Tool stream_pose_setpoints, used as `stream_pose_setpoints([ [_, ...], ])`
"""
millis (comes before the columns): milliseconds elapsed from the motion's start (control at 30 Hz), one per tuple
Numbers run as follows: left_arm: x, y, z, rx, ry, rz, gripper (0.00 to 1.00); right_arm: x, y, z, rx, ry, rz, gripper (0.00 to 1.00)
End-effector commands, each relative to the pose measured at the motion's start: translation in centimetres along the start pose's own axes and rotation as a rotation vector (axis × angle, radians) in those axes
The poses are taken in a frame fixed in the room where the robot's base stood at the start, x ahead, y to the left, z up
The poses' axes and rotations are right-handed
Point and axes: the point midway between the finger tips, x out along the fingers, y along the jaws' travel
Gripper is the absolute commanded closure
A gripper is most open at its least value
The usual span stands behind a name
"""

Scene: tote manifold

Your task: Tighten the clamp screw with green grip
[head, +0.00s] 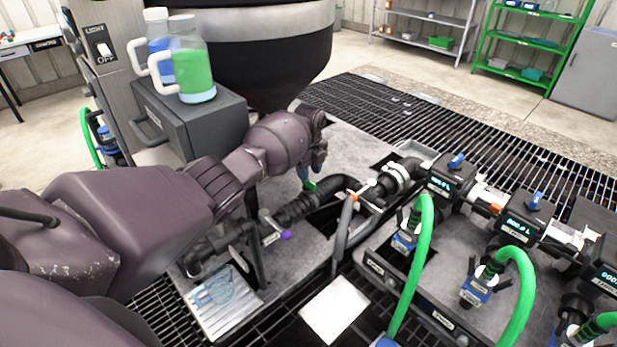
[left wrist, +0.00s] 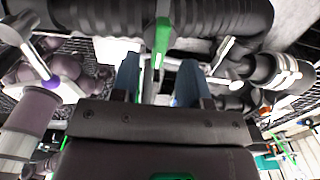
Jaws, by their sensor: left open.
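The clamp screw's green grip (head: 310,185) shows just below my left gripper (head: 312,170) in the head view, beside the black ribbed hose. In the left wrist view the green grip (left wrist: 163,35) is a narrow upright bar, ahead of the gap between my blue fingers. My left gripper (left wrist: 158,75) is open, with one finger on each side of that line. I cannot tell whether a finger touches the grip. The gripper partly hides the clamp in the head view. My right gripper is not in view.
A black ribbed hose (head: 296,208) runs beside the grip. A purple-tipped handle (head: 285,236) and an orange-tipped one (head: 355,197) are close by. Metered valves with green hoses (head: 418,250) stand to the right. A grey box (head: 205,120) with jugs stands behind my arm.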

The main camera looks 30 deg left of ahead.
Motion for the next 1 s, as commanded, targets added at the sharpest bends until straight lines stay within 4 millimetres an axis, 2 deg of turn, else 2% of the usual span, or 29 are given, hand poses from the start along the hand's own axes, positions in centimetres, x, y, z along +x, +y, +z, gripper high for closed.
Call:
stream_pose_setpoints([
  [33,-1.5,0.0,0.1,0.0,-0.003,-0.005,0.58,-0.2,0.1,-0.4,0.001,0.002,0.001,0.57],
  [100,-2.8,0.0,0.1,0.0,-0.004,-0.005,0.58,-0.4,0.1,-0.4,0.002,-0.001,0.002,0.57],
  [400,-6.3,0.0,0.0,0.0,-0.001,-0.002,0.58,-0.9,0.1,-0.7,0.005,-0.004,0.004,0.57],
  [1000,-6.8,0.0,0.0,0.0,0.0,0.0,0.58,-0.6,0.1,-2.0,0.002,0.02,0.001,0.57],
])
